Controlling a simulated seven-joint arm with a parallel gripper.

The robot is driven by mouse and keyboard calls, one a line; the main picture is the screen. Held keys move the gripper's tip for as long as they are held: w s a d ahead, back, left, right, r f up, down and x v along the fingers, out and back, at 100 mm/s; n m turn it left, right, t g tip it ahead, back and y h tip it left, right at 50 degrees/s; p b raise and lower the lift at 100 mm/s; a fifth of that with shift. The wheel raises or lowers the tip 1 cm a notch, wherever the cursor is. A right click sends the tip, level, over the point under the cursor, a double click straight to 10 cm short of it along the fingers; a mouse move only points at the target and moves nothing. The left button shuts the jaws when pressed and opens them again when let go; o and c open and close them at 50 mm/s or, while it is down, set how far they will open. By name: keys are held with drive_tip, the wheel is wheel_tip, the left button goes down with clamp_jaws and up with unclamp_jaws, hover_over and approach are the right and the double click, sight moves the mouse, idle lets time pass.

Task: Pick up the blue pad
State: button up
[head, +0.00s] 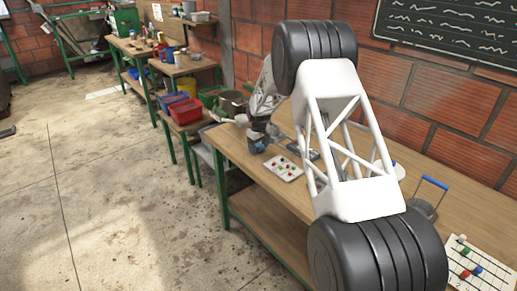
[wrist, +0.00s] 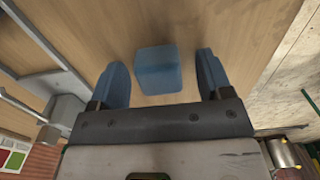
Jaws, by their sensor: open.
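The blue pad (wrist: 159,70), a small blue block with rounded edges, lies on the wooden table (wrist: 225,25) in the wrist view. My gripper (wrist: 161,62) is open, with one blue finger on each side of the pad. A gap shows on both sides, so the fingers do not appear to touch it. In the head view my gripper (head: 257,143) is low over the left end of the table. There I cannot separate the pad from the blue fingers.
A white board with coloured pieces (head: 284,168) lies right of my gripper. A blue-handled item (head: 430,193) and a lined sheet with pieces (head: 478,268) are farther right. A red bin (head: 187,110) and pot (head: 234,102) stand beyond the table's left end. The table edge is close.

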sight(258, 144)
idle(0.5)
drive_tip(key=c, duration=1.1)
drive_tip(key=shift+o, duration=0.2)
drive_tip(key=shift+r, duration=0.1)
drive_tip(key=shift+r, duration=0.7)
wheel_tip(258, 144, up, 2)
drive_tip(key=shift+r, duration=0.15)
drive_tip(key=s+d, duration=0.1)
drive_tip(key=s, duration=0.4)
drive_tip(key=s+d, duration=0.2)
drive_tip(key=s, duration=0.3)
drive_tip(key=s+d+r, duration=0.1)
drive_tip(key=s, duration=0.4)
drive_tip(key=shift+s+d, duration=0.2)
